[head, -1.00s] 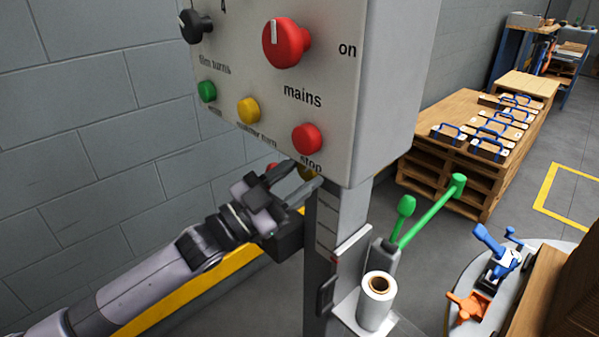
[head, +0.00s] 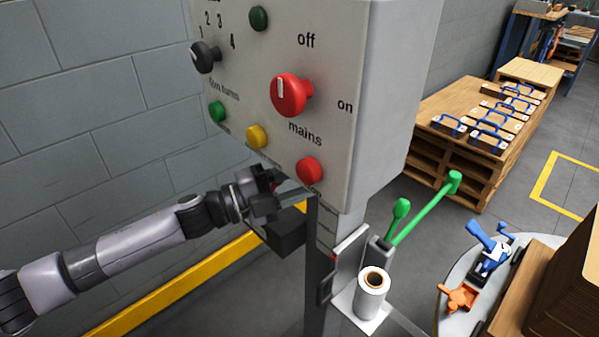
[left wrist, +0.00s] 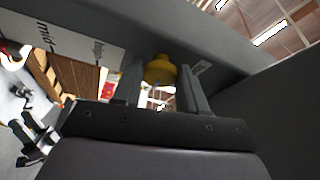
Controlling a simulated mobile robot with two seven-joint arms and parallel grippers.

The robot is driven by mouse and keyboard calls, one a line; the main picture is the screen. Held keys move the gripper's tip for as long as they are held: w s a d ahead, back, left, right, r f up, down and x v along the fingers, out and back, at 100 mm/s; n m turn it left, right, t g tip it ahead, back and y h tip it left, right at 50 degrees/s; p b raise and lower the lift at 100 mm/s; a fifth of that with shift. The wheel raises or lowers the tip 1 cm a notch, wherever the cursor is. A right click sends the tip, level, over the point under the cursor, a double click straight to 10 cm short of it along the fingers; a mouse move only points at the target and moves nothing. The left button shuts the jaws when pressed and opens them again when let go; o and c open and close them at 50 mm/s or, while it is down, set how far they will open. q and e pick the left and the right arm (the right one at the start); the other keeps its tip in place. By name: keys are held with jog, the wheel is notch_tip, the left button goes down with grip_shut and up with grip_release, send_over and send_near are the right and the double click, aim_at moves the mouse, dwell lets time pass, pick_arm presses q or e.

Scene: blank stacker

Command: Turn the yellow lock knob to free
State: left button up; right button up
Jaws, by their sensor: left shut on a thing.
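The yellow lock knob (left wrist: 160,70) shows in the left wrist view on a grey column face, between my two fingers. My left gripper (left wrist: 161,82) is shut on it. In the head view my left gripper (head: 285,190) reaches in from the left, just under the lower edge of the grey control box (head: 340,120). The knob is hidden there by the gripper and the box, and its turn position cannot be told. My right gripper is in neither view.
The box carries a red mains knob (head: 290,95), a black knob (head: 205,57) and green, yellow and red buttons. A dark block (head: 284,236) sits below the gripper. A film roll (head: 371,295) and green levers (head: 425,208) stand to the right.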

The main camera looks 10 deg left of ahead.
pick_arm(q)
jog(key=shift+m+p, duration=0.3)
jog(key=shift+m, duration=0.2)
jog(key=o, duration=1.1)
jog(key=shift+c, duration=0.2)
jog(key=shift+a, duration=0.1)
jog(key=v, duration=0.7)
jog(key=shift+b, duration=0.4)
jog(key=shift+r, duration=0.15)
